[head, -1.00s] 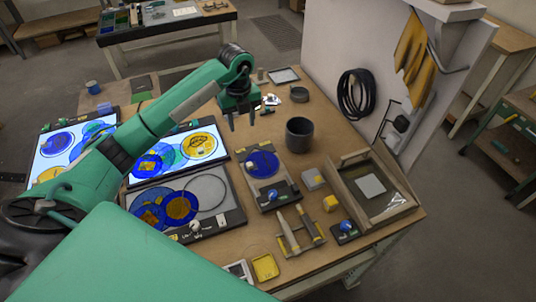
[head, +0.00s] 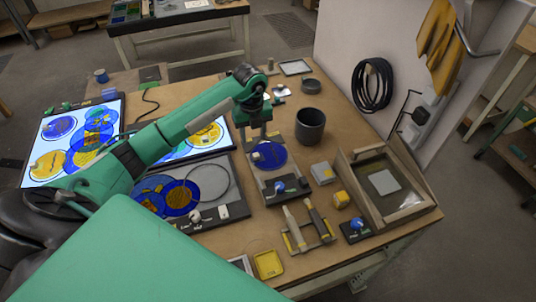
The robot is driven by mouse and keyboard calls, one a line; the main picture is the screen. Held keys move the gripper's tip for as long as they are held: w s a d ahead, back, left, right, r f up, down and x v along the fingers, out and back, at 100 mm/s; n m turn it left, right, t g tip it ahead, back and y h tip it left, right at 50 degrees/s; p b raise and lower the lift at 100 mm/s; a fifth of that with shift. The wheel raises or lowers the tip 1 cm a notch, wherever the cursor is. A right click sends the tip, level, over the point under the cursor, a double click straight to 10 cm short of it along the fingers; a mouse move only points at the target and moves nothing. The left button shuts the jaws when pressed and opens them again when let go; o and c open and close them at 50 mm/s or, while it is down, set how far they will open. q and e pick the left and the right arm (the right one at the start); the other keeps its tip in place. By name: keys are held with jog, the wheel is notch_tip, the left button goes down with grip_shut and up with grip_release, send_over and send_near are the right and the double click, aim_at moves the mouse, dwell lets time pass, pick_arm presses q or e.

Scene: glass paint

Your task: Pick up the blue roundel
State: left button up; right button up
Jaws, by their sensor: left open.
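A blue roundel (head: 271,156) lies flat on a dark-framed tray (head: 262,180) in the middle of the table. My left gripper (head: 256,137) points down at the far left edge of this roundel, its fingers open and empty. It hides part of the roundel's edge, and I cannot tell whether it touches. Other blue roundels lie among yellow ones on the lit panel (head: 58,128) at the left and on the nearer panel (head: 180,197). My right gripper is not in view.
A grey block (head: 322,172), a yellow block (head: 341,199) and a wooden-sided box (head: 408,205) are further right. A wall (head: 375,40) rises behind the right side.

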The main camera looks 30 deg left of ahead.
aim_at(256, 154)
pick_arm(q)
notch_tip(256, 154, down, 3)
jog(key=shift+r+p, duration=0.1)
jog(key=shift+p, duration=0.2)
jog(key=shift+f, duration=0.6)
jog(key=shift+f+p, duration=0.2)
jog(key=shift+p, duration=0.2)
jog(key=f+p, duration=0.1)
jog(key=f, duration=0.1)
jog(key=f+p, duration=0.1)
jog(key=f, duration=0.1)
jog(key=shift+w+d+f, duration=0.1)
jog(key=shift+w+f, duration=0.05)
jog(key=shift+w, duration=0.05)
jog(key=shift+f, duration=0.25)
grip_shut()
